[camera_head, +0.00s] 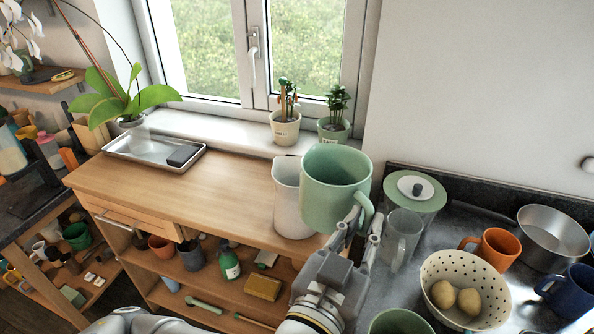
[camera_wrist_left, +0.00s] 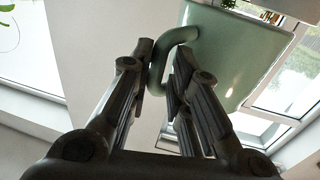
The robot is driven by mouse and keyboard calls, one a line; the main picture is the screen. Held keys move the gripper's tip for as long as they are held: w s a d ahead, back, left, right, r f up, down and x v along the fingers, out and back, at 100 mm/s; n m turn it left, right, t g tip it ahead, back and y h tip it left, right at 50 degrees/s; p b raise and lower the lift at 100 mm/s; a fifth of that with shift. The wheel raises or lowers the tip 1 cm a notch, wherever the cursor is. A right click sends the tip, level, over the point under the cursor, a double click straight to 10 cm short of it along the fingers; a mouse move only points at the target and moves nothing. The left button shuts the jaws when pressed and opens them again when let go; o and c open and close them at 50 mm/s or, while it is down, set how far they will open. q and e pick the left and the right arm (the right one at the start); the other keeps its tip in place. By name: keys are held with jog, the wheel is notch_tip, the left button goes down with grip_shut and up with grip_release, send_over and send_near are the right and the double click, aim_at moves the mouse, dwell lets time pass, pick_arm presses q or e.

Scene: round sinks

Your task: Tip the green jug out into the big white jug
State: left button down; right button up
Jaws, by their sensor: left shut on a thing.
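The green jug (camera_head: 336,190) is in the middle of the head view, held up by its handle. My left gripper (camera_head: 360,226) is shut on that handle. The left wrist view shows the fingers (camera_wrist_left: 163,75) on either side of the green handle, with the green jug (camera_wrist_left: 232,52) beyond. The jug looks close to upright, its open rim facing up. The big white jug (camera_head: 291,200) stands on the wooden worktop, just left of and partly behind the green jug, which hides its right side. What is inside either jug is hidden. My right gripper is not seen.
Right of the jugs are a clear jug (camera_head: 401,240), a green-lidded container (camera_head: 417,190), an orange mug (camera_head: 492,249) and a dotted bowl (camera_head: 489,289) of potatoes. A metal tray (camera_head: 120,149) lies at the back left. The wooden worktop (camera_head: 200,198) between is clear.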

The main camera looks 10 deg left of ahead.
aim_at(363, 205)
pick_arm(q)
jog(key=shift+r, duration=0.15)
jog(key=shift+w+a+r+n+g, duration=0.15)
jog(key=shift+r+n+g, duration=0.15)
jog(key=shift+r, duration=0.2)
jog(key=shift+w+a+r+n+g, duration=0.1)
jog(key=shift+w+r+n+g, duration=0.15)
jog(key=shift+r, duration=0.3)
jog(key=shift+w+a+r+n+g, duration=0.1)
jog(key=shift+r+n+g, duration=0.05)
jog(key=shift+r+n, duration=0.3)
jog(key=shift+w+a+r+n+g, duration=0.5)
jog(key=shift+w+r, duration=0.2)
jog(key=shift+w, duration=0.05)
jog(key=w+a+r+n+g, duration=0.3)
jog(key=w+r, duration=0.1)
jog(key=r, duration=0.1)
jog(key=shift+w+a, duration=0.15)
jog(key=shift+w+a+r+n+g+h, duration=0.4)
jog(key=shift+w+n+g, duration=0.2)
jog(key=shift+n, duration=0.1)
jog(key=shift+w+a+r+n+g+h, duration=0.1)
jog(key=shift+w+a+n+g+h, duration=0.15)
jog(key=shift+w+a+n+g, duration=0.4)
jog(key=shift+w+a+r+n+g+h, duration=0.1)
jog(key=shift+w+a+n+g+h, duration=0.25)
jog(key=shift+w, duration=0.45)
dwell(1.0)
